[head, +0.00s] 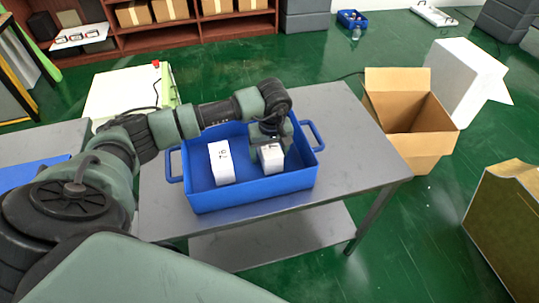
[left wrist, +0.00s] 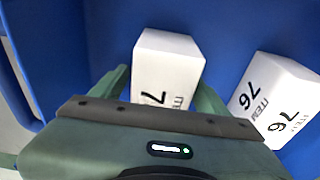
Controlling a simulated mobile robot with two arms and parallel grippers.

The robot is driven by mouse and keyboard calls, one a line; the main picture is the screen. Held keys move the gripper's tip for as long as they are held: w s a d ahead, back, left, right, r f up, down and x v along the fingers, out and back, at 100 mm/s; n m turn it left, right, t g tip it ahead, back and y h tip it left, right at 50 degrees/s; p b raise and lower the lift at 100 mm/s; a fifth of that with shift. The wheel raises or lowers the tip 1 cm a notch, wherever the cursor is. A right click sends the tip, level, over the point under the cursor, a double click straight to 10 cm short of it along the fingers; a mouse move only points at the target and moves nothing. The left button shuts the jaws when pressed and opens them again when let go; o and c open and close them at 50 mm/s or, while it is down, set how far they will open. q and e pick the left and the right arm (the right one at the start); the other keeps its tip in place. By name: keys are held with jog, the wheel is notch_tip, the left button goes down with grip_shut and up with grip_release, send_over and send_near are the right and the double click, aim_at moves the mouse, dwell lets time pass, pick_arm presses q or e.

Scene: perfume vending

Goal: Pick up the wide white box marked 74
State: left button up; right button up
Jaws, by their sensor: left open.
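A white box (head: 271,158) stands in the right part of the blue bin, under my left gripper (head: 270,140). In the left wrist view this box (left wrist: 168,60) shows a "7"; the second digit is hidden by the gripper body, so I cannot confirm 74. My left gripper is open, with one green finger on each side of this box; I cannot tell whether they touch it. Another white box (head: 222,163), marked 76, stands to the left in the bin and also shows at the right of the left wrist view (left wrist: 275,95). My right gripper is out of view.
The blue bin (head: 255,190) has raised walls and side handles and stands on a grey table (head: 345,125). An open cardboard box (head: 425,150) and a white block (head: 465,75) are on the green floor to the right. Shelves (head: 190,35) stand at the back.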

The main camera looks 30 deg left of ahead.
pick_arm(q)
jog(key=c, duration=1.5)
jog(key=shift+r, duration=0.15)
